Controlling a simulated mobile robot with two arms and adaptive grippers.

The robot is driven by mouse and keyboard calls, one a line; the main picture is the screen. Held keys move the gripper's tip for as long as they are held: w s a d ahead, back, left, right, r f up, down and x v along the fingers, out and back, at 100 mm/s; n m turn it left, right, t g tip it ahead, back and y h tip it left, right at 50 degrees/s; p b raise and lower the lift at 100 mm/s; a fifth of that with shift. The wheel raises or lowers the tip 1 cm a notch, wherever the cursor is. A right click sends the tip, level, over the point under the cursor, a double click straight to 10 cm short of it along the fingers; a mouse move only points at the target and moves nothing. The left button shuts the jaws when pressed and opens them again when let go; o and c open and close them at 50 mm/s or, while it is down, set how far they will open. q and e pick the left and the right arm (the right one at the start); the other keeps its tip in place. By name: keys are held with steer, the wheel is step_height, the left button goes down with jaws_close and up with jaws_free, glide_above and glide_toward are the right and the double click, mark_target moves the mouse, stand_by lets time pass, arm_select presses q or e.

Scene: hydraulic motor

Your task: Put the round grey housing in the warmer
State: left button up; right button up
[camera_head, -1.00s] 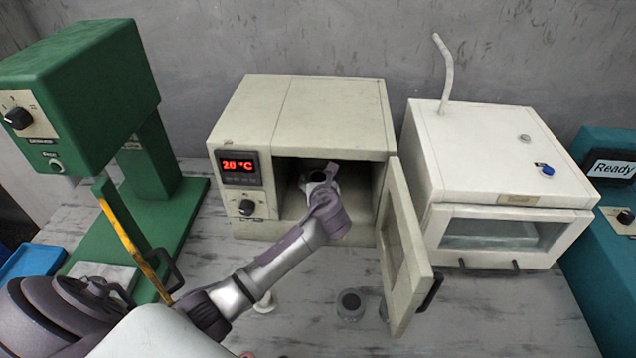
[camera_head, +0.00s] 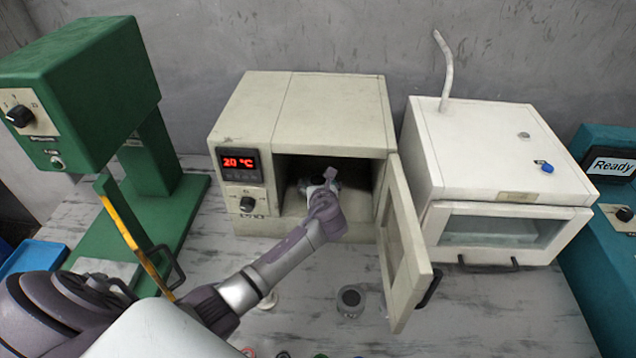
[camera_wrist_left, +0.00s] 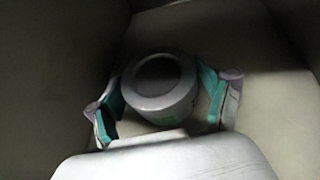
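The round grey housing (camera_wrist_left: 158,85) is inside the warmer, seen from above in the left wrist view with its dark round opening up. In the head view it is mostly hidden behind my wrist. The warmer (camera_head: 300,115) is a beige box reading 20 °C, and its door (camera_head: 408,255) stands open to the right. My left gripper (camera_wrist_left: 163,98) reaches into the chamber. Its teal-padded fingers stand on either side of the housing, spread, with a small gap visible at the right. My right gripper is not in view.
A green press (camera_head: 100,130) stands at the left, a white box with a window (camera_head: 490,160) at the right, and a teal device (camera_head: 610,240) beyond it. A small grey round part (camera_head: 350,300) lies on the table in front of the open door.

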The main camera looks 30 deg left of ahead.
arm_select(q)
steer(key=shift+o, duration=0.6)
steer(key=shift+r, duration=0.2)
steer(key=v, duration=1.2)
